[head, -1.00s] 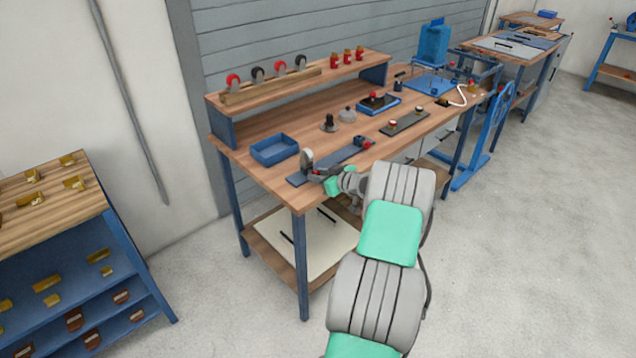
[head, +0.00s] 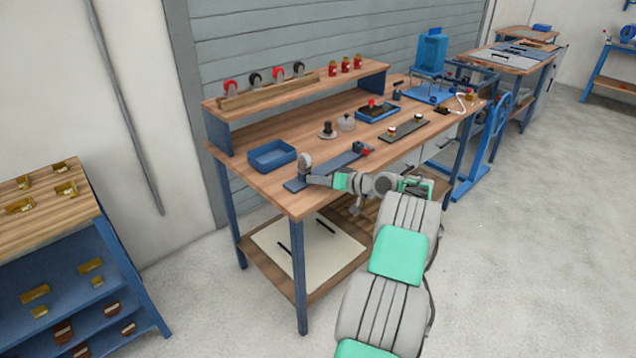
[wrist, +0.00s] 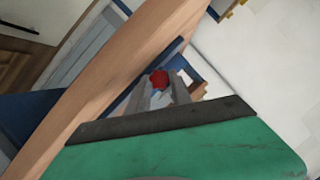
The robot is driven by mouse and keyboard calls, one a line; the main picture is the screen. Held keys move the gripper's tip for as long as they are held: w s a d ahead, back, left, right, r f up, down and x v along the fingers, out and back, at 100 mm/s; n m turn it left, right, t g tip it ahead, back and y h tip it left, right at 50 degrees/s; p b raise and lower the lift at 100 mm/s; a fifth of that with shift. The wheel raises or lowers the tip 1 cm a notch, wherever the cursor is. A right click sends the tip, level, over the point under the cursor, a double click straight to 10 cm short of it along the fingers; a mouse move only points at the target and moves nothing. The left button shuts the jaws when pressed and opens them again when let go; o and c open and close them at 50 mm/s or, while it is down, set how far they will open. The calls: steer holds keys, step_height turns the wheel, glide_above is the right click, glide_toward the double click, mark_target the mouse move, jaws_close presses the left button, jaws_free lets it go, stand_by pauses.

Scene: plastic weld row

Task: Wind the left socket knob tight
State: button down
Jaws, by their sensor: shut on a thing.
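A dark blue-grey rail (head: 330,170) lies along the bench's front edge. A grey disc (head: 305,162) stands upright at its left end, and a blue block with a red knob (head: 366,152) sits at its right end. My gripper (head: 309,180) is at the rail's left end, just in front of the disc. In the wrist view a red lobed knob (wrist: 159,79) sits between the tips of my grey fingers, which are shut on it. In the head view this left knob is hidden by my gripper. How tight it is cannot be seen.
A blue tray (head: 272,156) stands behind the rail on the wooden bench (head: 240,170). A black-topped fixture (head: 327,130), a dark plate with knobs (head: 404,131) and a blue pad (head: 377,111) stand further right. A raised shelf (head: 297,87) runs along the back.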

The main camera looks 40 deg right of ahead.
stand_by(0.4)
steer(key=c, duration=1.1)
jaws_free()
steer(key=shift+c, duration=0.2)
steer(key=shift+r, duration=0.1)
